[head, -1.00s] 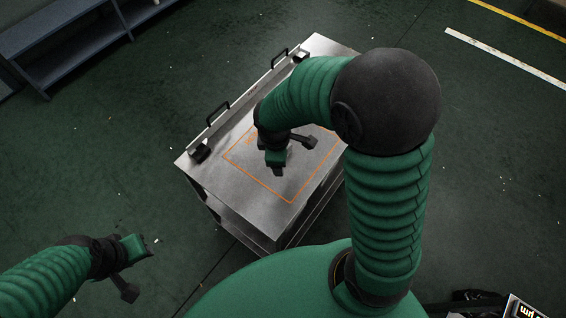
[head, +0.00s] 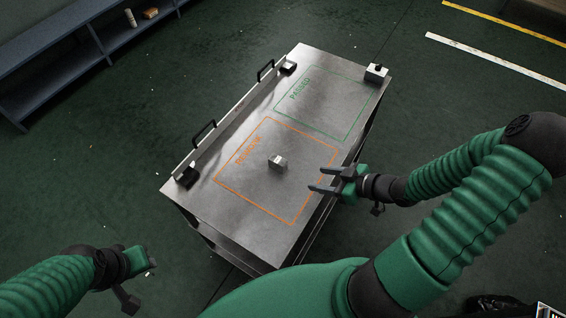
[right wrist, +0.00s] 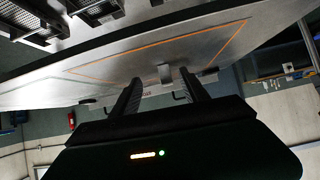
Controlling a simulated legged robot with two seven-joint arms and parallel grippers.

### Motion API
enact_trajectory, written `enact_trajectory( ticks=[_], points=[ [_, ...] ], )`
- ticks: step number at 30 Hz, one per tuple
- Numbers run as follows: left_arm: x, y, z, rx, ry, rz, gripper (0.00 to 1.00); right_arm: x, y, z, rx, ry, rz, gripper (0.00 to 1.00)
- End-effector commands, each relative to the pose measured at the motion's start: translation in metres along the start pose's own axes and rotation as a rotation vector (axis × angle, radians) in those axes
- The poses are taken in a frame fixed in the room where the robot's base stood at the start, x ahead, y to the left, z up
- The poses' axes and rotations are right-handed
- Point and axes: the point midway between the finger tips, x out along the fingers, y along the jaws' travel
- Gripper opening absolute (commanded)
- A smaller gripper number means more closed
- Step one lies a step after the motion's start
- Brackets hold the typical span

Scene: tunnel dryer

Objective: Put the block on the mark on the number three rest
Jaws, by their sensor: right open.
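A small grey metal block (head: 278,162) with a light top stands inside the orange outlined square on the metal table (head: 225,205). In the right wrist view the block (right wrist: 164,73) shows beyond and between my fingertips, not held. My right gripper (head: 316,179) is open and empty, just right of the block, fingers pointing left toward it. It also shows in the right wrist view (right wrist: 160,79). My left gripper (head: 138,276) is off the table at the lower left; its jaws are unclear. I cannot make out a number three rest or its mark.
A green outlined square (head: 322,103) covers the far half of the table. A grey box-like piece (head: 376,73) stands at its far right corner. A raised rail with black handles (head: 204,133) runs along the left edge. A blue shelf (head: 70,50) stands at upper left.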

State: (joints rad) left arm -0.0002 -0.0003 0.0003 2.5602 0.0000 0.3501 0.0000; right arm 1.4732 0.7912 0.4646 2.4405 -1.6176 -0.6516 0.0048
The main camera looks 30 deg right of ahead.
Motion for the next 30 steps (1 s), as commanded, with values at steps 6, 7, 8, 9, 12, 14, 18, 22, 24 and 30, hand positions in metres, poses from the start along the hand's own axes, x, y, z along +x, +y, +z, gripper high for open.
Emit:
enact_trajectory(
  ticks=[6,7,8,9,12,14,18,22,24,30],
  points=[
    [0.008,0.000,0.002,-0.001,0.000,0.000,0.36,-0.013,-0.007,-0.012,-0.036,0.198,-0.024,0.53],
    [0.009,0.000,0.002,-0.001,0.000,0.000,0.36,-0.012,-0.008,-0.013,-0.038,0.204,-0.026,0.53],
    [0.010,0.000,0.002,-0.001,0.000,0.000,0.36,-0.010,-0.008,-0.014,-0.040,0.208,-0.027,0.53],
    [0.011,0.000,0.003,-0.001,0.000,0.000,0.36,-0.004,-0.008,-0.014,-0.041,0.210,-0.029,0.53],
    [0.018,0.000,0.004,-0.001,0.000,0.000,0.36,0.019,-0.010,-0.018,-0.039,0.210,-0.032,0.53],
    [0.023,0.000,0.005,-0.001,0.000,0.000,0.36,0.036,-0.010,-0.020,-0.038,0.209,-0.031,0.53],
    [0.033,0.000,0.008,0.000,0.000,0.000,0.36,0.071,-0.010,-0.028,-0.038,0.207,-0.031,0.53],
    [0.037,0.000,0.009,0.000,0.000,0.000,0.36,0.093,-0.010,-0.034,-0.040,0.204,-0.028,0.53],
    [0.038,0.000,0.009,0.000,0.000,0.000,0.36,0.099,-0.011,-0.035,-0.040,0.202,-0.028,0.53],
    [0.046,0.000,0.011,0.000,0.000,0.000,0.36,0.129,-0.009,-0.045,-0.040,0.202,-0.030,0.53]
  ],
)
